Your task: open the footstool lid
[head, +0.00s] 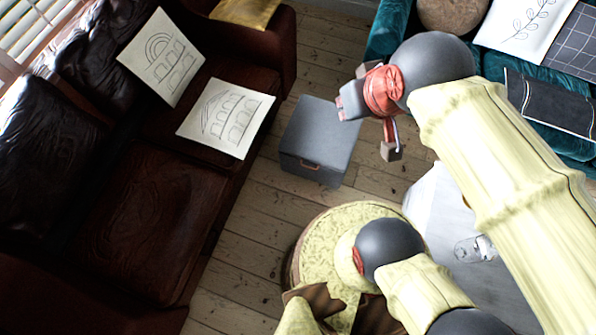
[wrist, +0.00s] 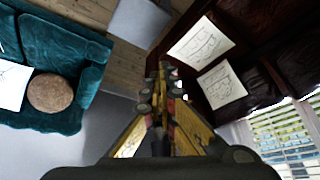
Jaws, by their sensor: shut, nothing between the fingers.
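The footstool (head: 318,135) is a grey box on the floorboards, between the dark leather sofa and the teal sofa in the head view. Its flat lid (head: 322,125) looks closed, and a small brown handle (head: 310,165) shows on its front side. In the wrist view the footstool (wrist: 138,24) is partly cut off at the top edge. My gripper (head: 349,103) appears near the footstool's upper right in the head view, apart from the handle. In the wrist view my gripper (wrist: 163,74) has its fingers together with nothing between them.
The leather sofa (head: 138,205) with two drawn-on cushions (head: 226,117) borders the footstool on the left. The teal sofa (head: 395,25) with a round brown pouf (head: 452,14) is at upper right. Bare floorboards (head: 265,210) lie in front of the footstool.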

